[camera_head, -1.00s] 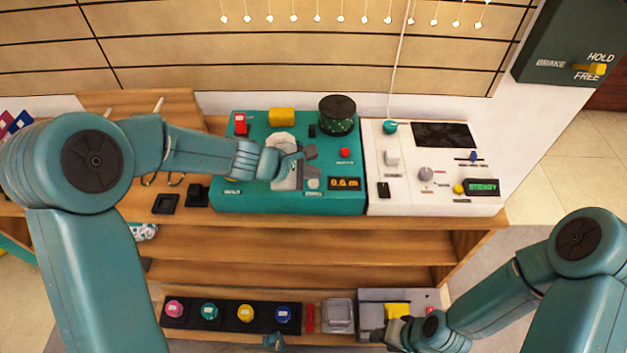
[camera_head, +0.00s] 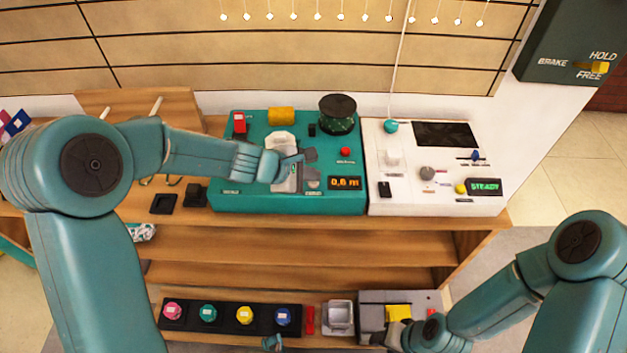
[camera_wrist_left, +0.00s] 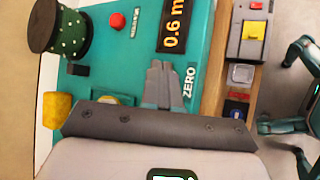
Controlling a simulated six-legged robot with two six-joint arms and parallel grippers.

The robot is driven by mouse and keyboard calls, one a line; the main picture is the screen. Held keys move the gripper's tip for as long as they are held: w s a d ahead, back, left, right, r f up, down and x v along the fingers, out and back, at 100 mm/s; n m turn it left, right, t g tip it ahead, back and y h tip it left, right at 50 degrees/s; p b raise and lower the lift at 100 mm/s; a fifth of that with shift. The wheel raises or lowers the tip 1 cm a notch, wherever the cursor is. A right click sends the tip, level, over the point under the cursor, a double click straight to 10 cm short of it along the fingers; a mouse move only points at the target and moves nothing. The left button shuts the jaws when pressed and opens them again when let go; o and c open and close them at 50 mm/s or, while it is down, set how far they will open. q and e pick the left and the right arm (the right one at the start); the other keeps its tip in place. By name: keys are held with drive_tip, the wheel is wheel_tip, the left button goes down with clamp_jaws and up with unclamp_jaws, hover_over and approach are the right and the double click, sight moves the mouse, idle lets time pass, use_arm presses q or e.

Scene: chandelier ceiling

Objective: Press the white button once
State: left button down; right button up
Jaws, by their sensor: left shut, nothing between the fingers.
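The teal console (camera_head: 240,202) stands on the wooden bench, with a 0.6 m readout. My left gripper (camera_head: 309,165) is over its front middle, fingers together and empty. In the left wrist view the shut fingertips (camera_wrist_left: 160,80) sit beside the ZERO label. The round white button by that label is covered by the fingers, so I cannot tell whether they touch it.
The teal console also holds a red switch (camera_head: 239,122), a yellow knob (camera_head: 281,116), a dark spool (camera_head: 337,115) and a red button (camera_head: 345,152). The white console (camera_head: 405,203) has a dark screen and a STEADY readout. Coloured buttons line the lower shelf.

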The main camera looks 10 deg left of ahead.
sight(310, 183)
use_arm(q)
drive_tip(key=shift+f+b, duration=0.35)
drive_tip(key=shift+r, duration=0.15)
idle(0.4)
drive_tip(key=shift+r+p, duration=0.85)
wheel_tip(310, 183, up, 5)
drive_tip(key=p, duration=0.4)
drive_tip(key=shift+p, duration=0.4)
